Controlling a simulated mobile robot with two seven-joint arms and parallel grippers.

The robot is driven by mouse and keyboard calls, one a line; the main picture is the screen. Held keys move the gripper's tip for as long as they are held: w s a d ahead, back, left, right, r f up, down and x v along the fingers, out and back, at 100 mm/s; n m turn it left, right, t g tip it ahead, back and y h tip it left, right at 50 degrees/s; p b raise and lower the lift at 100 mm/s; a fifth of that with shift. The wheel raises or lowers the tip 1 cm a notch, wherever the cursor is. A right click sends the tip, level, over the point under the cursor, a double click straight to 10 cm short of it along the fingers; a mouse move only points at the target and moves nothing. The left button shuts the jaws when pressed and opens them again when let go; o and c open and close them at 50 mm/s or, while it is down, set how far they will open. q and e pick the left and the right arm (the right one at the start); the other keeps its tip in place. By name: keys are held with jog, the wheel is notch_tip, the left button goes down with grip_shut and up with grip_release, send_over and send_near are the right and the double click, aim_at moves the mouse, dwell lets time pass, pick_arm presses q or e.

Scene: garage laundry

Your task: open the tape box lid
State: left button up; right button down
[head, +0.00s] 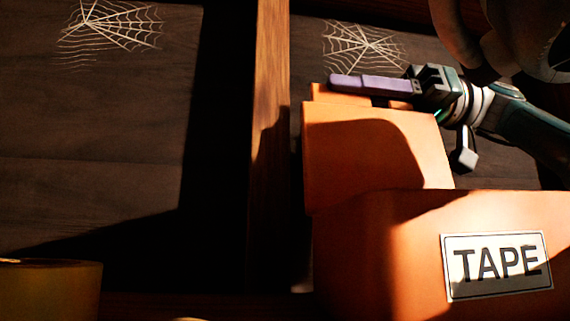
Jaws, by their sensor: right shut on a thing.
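The orange tape box (375,255) stands at the lower right, with a white TAPE label (497,265) on its front. Its orange lid (365,150) stands raised behind the box front, tilted up. My right gripper (345,84) reaches in from the right with purple fingers lying along the lid's top edge. It is shut on the lid's edge, where an orange tab shows just under the fingers. The inside of the box is hidden. My left gripper is not in view.
A wooden post (269,130) rises left of the box. Dark wooden boards behind carry two cobwebs (105,25) (362,45). A yellowish rounded object (50,290) sits at the bottom left. Deep shadow fills the space between it and the post.

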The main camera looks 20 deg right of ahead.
jog(key=shift+s+f+n+b, duration=0.15)
jog(key=shift+s+n+b, duration=0.15)
jog(key=shift+s+n, duration=0.15)
jog(key=shift+s+a+r, duration=0.1)
jog(key=shift+s+r, duration=0.05)
jog(key=shift+r, duration=0.05)
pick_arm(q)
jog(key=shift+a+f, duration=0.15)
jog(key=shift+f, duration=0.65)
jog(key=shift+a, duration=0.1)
pick_arm(e)
jog(key=c, duration=0.9)
grip_release()
jog(key=p+v, duration=0.2)
jog(key=v, duration=0.2)
jog(key=p+v, duration=0.2)
jog(key=v, duration=0.3)
jog(key=shift+r+p, duration=0.2)
jog(key=shift+p, duration=0.15)
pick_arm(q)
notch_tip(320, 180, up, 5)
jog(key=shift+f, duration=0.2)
pick_arm(e)
jog(key=shift+s+d+f, duration=0.15)
jog(key=shift+d+f, duration=0.05)
jog(key=shift+d, duration=0.25)
